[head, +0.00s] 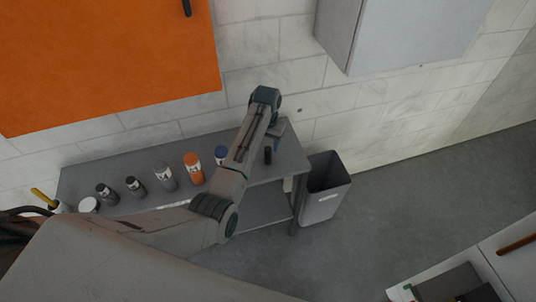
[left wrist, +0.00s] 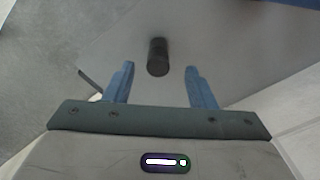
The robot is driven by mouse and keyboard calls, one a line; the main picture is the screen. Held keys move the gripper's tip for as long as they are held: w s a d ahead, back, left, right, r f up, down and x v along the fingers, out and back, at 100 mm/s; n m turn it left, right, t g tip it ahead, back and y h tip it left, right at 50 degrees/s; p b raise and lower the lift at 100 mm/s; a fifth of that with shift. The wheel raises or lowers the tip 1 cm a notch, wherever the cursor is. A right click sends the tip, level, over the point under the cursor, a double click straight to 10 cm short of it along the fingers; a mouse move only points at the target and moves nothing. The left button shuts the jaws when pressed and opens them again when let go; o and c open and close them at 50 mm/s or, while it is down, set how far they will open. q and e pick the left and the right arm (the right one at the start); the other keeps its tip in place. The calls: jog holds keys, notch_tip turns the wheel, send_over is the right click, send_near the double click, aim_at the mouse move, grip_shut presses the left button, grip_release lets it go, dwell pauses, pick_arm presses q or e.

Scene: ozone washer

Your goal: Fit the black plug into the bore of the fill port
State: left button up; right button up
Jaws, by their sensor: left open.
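The black plug (head: 268,155) is a small dark cylinder on the grey bench near its right end. In the left wrist view the plug (left wrist: 157,57) shows ahead of my left gripper (left wrist: 160,69), in line with the gap between its blue fingers. The fingers are open and empty. In the head view the left gripper (head: 276,141) is over the bench, just right of the plug, partly hidden by the wrist. I cannot make out the fill port or its bore in either view. My right gripper is not in view.
Several bottles, one of them orange (head: 193,168), stand in a row along the grey bench (head: 292,158), left of my forearm. A grey bin (head: 326,190) stands on the floor at the bench's right end. A grey wall cabinet (head: 405,35) and an orange panel (head: 110,60) are above.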

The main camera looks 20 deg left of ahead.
aim_at(268, 148)
pick_arm(q)
jog(key=shift+f+p, duration=0.3)
jog(key=shift+f, duration=0.1)
jog(key=f, duration=0.1)
jog(key=f+p, duration=0.1)
jog(key=f, duration=0.1)
jog(key=shift+w+d, duration=0.1)
jog(key=shift+w, duration=0.1)
jog(key=shift+f, duration=0.55)
jog(key=c, duration=1.1)
jog(key=shift+o, duration=0.2)
jog(key=shift+r, duration=0.1)
